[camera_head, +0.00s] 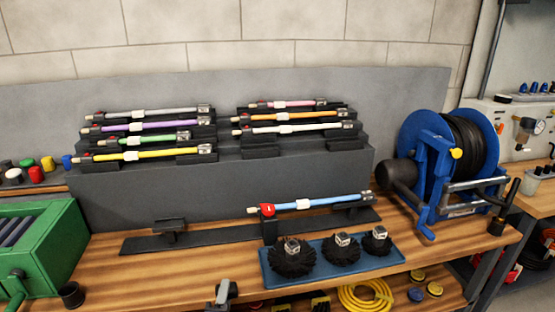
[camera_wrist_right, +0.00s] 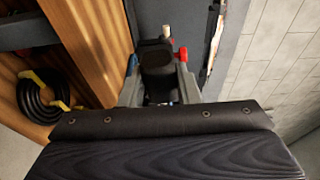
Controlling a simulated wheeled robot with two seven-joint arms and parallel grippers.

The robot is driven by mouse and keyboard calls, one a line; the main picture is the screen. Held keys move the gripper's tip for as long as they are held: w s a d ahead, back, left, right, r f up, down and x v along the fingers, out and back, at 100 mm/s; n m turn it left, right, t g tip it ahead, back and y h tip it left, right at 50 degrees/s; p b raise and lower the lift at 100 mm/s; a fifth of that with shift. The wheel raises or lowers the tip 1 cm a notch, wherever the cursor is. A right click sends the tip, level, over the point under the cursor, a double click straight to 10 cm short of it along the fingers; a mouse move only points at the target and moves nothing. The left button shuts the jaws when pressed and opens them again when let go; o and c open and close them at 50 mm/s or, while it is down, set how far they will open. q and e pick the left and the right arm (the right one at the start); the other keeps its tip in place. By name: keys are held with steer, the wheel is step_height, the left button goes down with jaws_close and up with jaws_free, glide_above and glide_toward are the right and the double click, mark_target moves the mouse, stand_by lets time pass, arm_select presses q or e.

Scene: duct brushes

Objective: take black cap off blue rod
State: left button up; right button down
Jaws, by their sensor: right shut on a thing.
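The blue rod (camera_head: 335,202) lies level on black brackets on the front strip of the bench. Its left end has a red collar (camera_head: 267,210) and a bare tan tip; its right end has a metal fitting. No black cap shows on it. My right gripper (camera_head: 225,291) is low in the head view, near the bench's front edge, left of and apart from the rod. In the right wrist view, its grey fingers (camera_wrist_right: 157,88) are shut on a dark round piece, which looks like the black cap (camera_wrist_right: 155,55). Its underside is hidden. My left gripper is not in view.
Several coloured rods stand on a stepped grey rack (camera_head: 220,188) behind. A blue tray (camera_head: 325,272) with 3 black brushes is in front of the rod. A blue hose reel (camera_head: 428,150) stands right, a green box (camera_head: 45,245) left.

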steer(key=s+d+f+p, duration=0.1)
steer(key=d+f, duration=0.2)
steer(key=d, duration=1.3)
steer(key=s+d+f+p, duration=0.1)
steer(key=d+f, duration=0.3)
steer(key=d, duration=1.2)
steer(key=shift+s+y+p, duration=0.3)
steer(key=shift+s+p, duration=0.1)
steer(key=shift+s, duration=0.2)
